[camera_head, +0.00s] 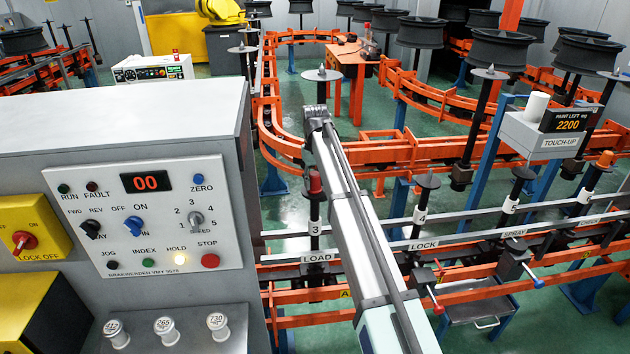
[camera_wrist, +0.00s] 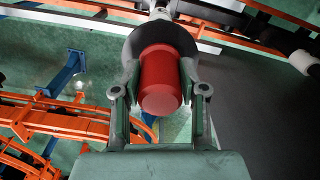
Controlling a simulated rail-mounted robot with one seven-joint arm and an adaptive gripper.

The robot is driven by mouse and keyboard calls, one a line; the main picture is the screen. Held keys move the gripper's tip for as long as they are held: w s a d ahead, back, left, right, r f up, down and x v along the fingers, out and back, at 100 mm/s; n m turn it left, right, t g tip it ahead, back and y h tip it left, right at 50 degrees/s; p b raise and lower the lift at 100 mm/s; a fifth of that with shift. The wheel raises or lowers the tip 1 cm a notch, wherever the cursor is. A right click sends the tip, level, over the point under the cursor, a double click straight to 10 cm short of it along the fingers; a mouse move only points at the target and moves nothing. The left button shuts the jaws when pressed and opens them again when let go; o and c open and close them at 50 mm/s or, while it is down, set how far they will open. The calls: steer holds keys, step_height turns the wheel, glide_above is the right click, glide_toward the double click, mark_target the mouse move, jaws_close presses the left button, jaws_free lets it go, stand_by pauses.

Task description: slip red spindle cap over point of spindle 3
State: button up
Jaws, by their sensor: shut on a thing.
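The red spindle cap (camera_wrist: 160,78) sits between the fingers of my gripper (camera_wrist: 159,82) in the wrist view, gripped from both sides. Behind it is a dark round disk, with the spindle's pale collar (camera_wrist: 161,14) beyond at the top edge. In the head view the red cap (camera_head: 315,182) shows just left of my arm, in line above the label of spindle 3 (camera_head: 315,228) at the LOAD station. My arm hides most of the gripper there. The spindle's point is hidden, so I cannot tell whether the cap is around it or above it.
Spindle 4 (camera_head: 428,181) and spindle 5 (camera_head: 524,173) stand bare to the right along the grey rails. The grey control cabinet (camera_head: 120,115) fills the left. The orange conveyor track (camera_head: 350,150) runs behind, with dark wheels on spindles. A touch-up box (camera_head: 545,132) stands at the right.

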steer(key=o, duration=1.1)
steer(key=shift+r, duration=0.1)
step_height(320, 180, up, 12)
steer(key=shift+f, duration=0.1)
steer(key=shift+d, duration=0.1)
